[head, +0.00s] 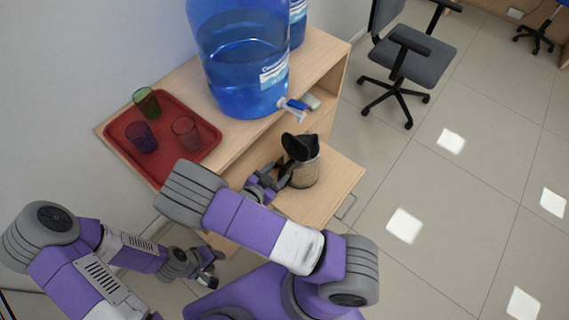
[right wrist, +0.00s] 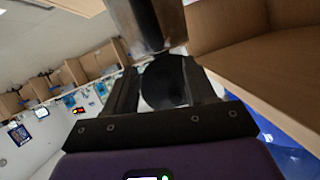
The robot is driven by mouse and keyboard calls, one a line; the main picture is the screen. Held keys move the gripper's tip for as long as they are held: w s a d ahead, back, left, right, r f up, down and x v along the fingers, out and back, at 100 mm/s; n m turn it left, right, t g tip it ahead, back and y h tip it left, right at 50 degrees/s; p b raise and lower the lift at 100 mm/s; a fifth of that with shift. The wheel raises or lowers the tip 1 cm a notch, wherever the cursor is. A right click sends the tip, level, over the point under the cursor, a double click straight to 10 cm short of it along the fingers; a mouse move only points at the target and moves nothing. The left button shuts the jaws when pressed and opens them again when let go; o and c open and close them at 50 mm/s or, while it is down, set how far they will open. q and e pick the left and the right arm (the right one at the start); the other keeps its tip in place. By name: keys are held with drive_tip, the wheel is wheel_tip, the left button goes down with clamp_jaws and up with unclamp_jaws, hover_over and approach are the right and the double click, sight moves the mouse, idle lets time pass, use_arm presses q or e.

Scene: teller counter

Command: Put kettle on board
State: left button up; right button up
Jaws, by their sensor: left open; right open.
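The kettle (head: 306,172), a metallic body with a black top, stands upright on or just above the light wooden pull-out board (head: 343,178). My right gripper (head: 280,178) is open beside the kettle's left side. In the right wrist view, the kettle's metallic body (right wrist: 154,22) is at the top, and a dark rounded part (right wrist: 165,82), apparently its handle, lies between the open fingers. I cannot tell whether they touch it. My left gripper (head: 212,270) is open and empty, low and away from the kettle.
A red tray (head: 188,165) with several coloured cups sits on the cabinet top, left. A large blue water bottle with a tap (head: 240,65) stands behind the kettle. An office chair (head: 405,60) is at the back right. The tiled floor right of the board is clear.

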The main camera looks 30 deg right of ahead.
drive_tip(key=v, duration=0.4)
drive_tip(key=s+a+f+n+g+y, duration=0.1)
drive_tip(key=s+f+n+g+y, duration=0.1)
drive_tip(key=s+f+n+y, duration=0.25)
drive_tip(key=s+a+f+n+g+y, duration=0.1)
drive_tip(key=a+f+n+g+y, duration=0.15)
drive_tip(key=f+y, duration=0.45)
drive_tip(key=s+a+n+g+y, duration=0.1)
drive_tip(key=s+a+n+y, duration=0.2)
drive_tip(key=s+n+y, duration=0.2)
drive_tip(key=shift+s+r+p, duration=0.2)
drive_tip(key=shift+s+p, duration=0.1)
drive_tip(key=shift+p, duration=0.1)
